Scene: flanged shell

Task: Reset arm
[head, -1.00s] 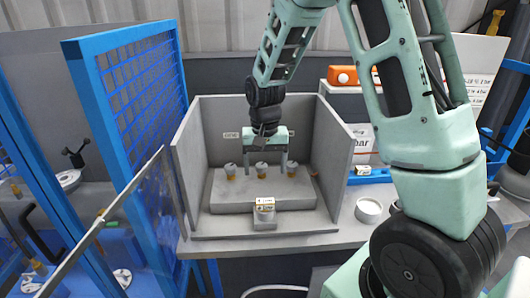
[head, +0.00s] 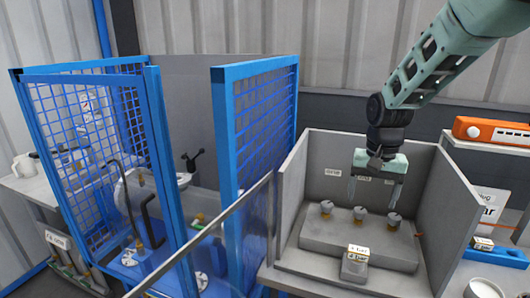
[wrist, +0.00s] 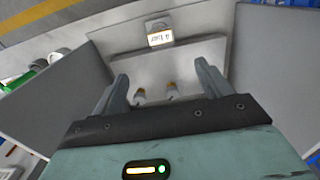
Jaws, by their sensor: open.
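The knobs (head: 359,213) stand in a row on the step (head: 330,237). A grey block with a label (head: 355,264) sits at the front of the step and also shows in the wrist view (wrist: 159,31).
The booth walls (head: 452,208) rise on either side of my gripper. A blue mesh enclosure (head: 262,120) with a clear panel stands to the left. An orange device (head: 490,131) and a round tin (head: 484,288) are to the right.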

